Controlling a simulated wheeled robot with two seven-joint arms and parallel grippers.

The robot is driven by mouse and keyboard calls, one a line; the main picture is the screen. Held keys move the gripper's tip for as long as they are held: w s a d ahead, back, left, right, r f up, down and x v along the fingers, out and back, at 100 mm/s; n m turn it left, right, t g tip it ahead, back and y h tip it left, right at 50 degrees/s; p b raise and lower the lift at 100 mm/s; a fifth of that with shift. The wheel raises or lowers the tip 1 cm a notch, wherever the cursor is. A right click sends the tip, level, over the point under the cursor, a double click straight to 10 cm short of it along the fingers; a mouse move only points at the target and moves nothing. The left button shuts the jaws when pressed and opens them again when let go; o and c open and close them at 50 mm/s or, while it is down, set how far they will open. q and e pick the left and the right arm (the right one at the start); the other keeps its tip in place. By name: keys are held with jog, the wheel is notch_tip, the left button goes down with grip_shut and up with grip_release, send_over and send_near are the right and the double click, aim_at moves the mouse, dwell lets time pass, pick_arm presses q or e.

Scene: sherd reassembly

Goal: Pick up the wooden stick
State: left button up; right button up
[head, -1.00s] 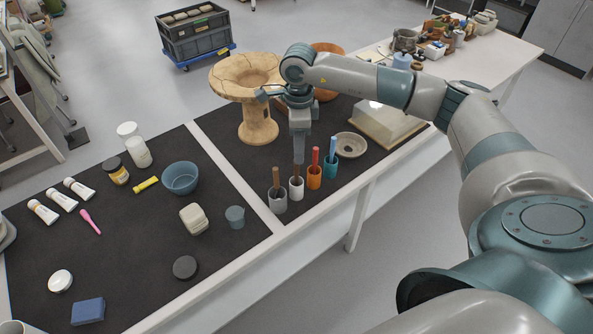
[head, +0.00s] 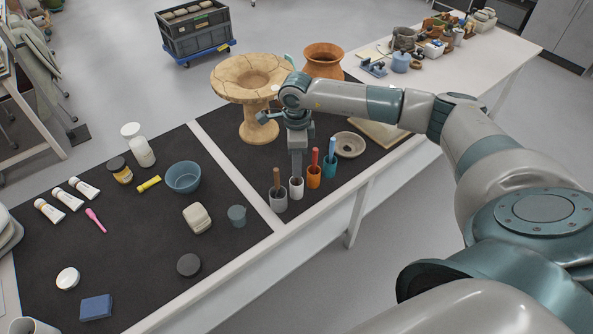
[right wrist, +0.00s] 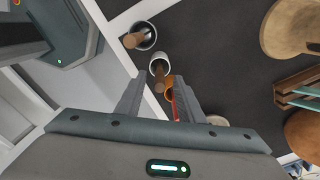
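A white cup (head: 296,192) stands on the dark mat and holds a brown wooden stick. In the right wrist view, that stick (right wrist: 158,84) rises from the white cup (right wrist: 159,64) between my fingers. My right gripper (head: 296,172) is directly above the cup and hides most of the stick in the head view. In the right wrist view, the gripper (right wrist: 161,80) is open, with a finger on either side of the stick; I cannot tell if either touches it. Another brown stick (head: 277,178) stands in a grey cup (head: 278,203) to the left. My left gripper is not in view.
Close right are an orange cup (head: 314,180) with a red stick and a teal cup (head: 330,169) with a blue stick. A shallow bowl (head: 349,147) lies beyond them. A large cracked vessel (head: 256,127) stands behind. A white divider (head: 236,174) runs left of the cups.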

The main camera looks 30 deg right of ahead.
jog(key=shift+f, duration=0.6)
grip_shut()
jog(key=shift+r, duration=0.15)
